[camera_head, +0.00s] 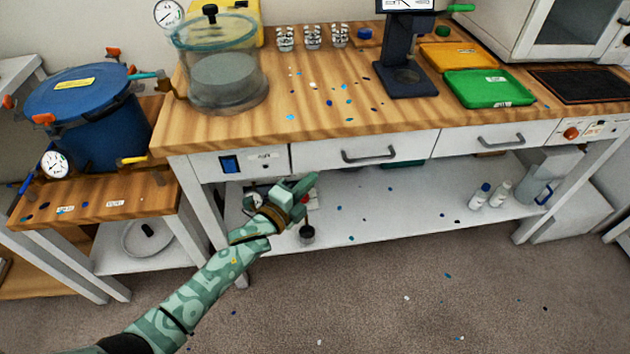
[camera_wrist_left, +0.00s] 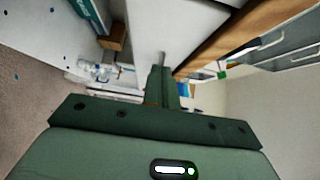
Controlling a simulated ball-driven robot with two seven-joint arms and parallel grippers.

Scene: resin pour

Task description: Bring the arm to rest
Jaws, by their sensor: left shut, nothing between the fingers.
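My left gripper (camera_head: 303,187) is shut and empty in the head view, on a patterned green arm that comes in from the lower left. It appears in front of the workbench (camera_head: 420,151), below the level of the drawers, over the view of the lower shelf. In the left wrist view its shut fingers (camera_wrist_left: 161,85) point ahead, with nothing between them. My right gripper is in neither view.
A glass vacuum chamber (camera_head: 222,78) and a green tray (camera_head: 489,88) stand on the bench. A blue pressure pot (camera_head: 85,115) is at the left. Bottles (camera_head: 480,196) stand on the lower shelf (camera_head: 400,208). The carpet floor (camera_head: 420,290) in front is clear except for small flecks.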

